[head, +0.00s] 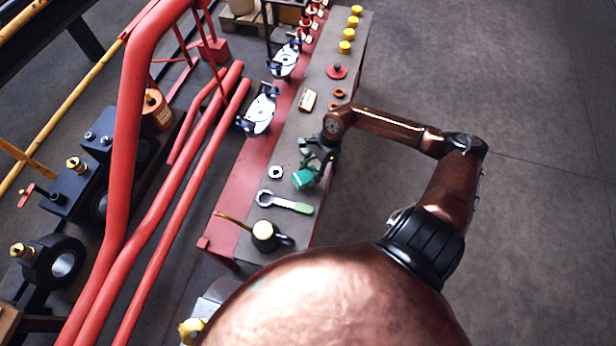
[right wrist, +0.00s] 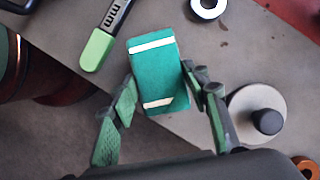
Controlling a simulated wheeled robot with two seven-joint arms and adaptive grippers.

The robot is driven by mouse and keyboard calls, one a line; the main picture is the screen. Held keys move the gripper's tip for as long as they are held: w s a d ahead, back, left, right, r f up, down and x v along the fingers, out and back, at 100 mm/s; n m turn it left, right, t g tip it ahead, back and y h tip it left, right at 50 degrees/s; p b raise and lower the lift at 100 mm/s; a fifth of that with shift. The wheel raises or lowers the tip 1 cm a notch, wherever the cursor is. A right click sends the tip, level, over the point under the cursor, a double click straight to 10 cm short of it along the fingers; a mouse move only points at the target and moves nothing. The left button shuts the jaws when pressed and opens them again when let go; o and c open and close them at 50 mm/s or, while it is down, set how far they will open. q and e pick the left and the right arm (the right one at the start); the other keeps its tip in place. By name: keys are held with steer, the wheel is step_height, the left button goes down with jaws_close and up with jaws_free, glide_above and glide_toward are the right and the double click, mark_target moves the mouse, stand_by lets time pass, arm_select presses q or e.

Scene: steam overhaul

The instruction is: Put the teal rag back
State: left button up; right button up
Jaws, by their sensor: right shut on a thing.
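The teal rag (head: 303,179) is a small teal block-like bundle with two white bands, over the bench's near part in the head view. In the right wrist view the rag (right wrist: 157,75) sits between the two fingers. My right gripper (head: 312,164) is shut on it, with fingertips touching its two sides in the right wrist view (right wrist: 158,82). Whether the rag touches the bench top cannot be told. My left gripper is not in view.
The grey bench (head: 315,110) carries a green-handled wrench (head: 285,203), a white ring (head: 275,172), an oil can (head: 264,235) and several yellow caps (head: 347,33). A knobbed grey disc (right wrist: 243,102) lies near the right finger. Red pipes (head: 165,225) run at left; open floor (head: 500,70) at right.

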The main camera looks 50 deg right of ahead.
mark_target(312, 172)
steer(key=shift+f+b, duration=0.35)
steer(key=shift+f, duration=1.25)
steer(key=shift+f, duration=0.2)
steer(key=o, duration=1.2)
steer(key=shift+r, duration=0.1)
steer(key=p+v, duration=0.3)
steer(key=v, duration=0.9)
steer(key=shift+r, duration=0.1)
